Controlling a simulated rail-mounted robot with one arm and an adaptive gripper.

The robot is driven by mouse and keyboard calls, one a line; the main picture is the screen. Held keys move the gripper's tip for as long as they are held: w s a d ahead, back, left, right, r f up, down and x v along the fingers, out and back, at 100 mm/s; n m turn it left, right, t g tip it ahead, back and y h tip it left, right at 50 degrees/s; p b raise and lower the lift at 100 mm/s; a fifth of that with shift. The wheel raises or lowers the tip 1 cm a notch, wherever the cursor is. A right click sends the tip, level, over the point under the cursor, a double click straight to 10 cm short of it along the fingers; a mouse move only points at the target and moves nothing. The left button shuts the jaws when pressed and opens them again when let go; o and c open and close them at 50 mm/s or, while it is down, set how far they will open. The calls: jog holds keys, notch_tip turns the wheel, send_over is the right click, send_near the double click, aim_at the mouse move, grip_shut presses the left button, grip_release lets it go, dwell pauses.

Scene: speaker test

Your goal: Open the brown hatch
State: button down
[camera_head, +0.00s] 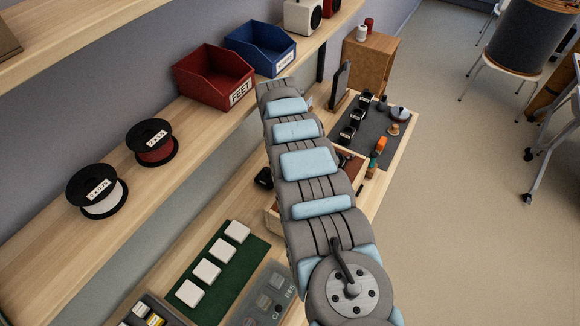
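I cannot clearly make out a brown hatch. A brown wooden cabinet (366,66) stands at the far end of the bench, and I cannot tell whether a hatch is on it. A wooden box (272,221) on the bench is mostly covered by my arm, with a dark brown part (347,163) showing at its right side. My arm reaches from the lower right up across the bench toward the blue bin. My gripper is not visible; the arm's far end is turned away from the camera.
A shelf holds a red bin (213,78), a blue bin (260,47) and two spools (97,191). The bench has a dark mat (376,130) with small black items, an orange-handled tool (380,145) and a green board (218,263) with white blocks. Floor at right is clear near the bench.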

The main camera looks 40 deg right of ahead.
jog(key=shift+a+f, duration=0.2)
jog(key=c, duration=1)
grip_release()
jog(key=shift+a, duration=0.1)
jog(key=shift+o, duration=0.3)
jog(key=shift+a+f, duration=0.1)
jog(key=shift+d+r, duration=0.2)
jog(key=shift+r, duration=0.2)
notch_tip(320, 180, up, 11)
jog(key=w, duration=0.1)
jog(key=shift+w+a+r, duration=0.2)
jog(key=shift+w+a, duration=0.05)
jog(key=shift+w, duration=0.05)
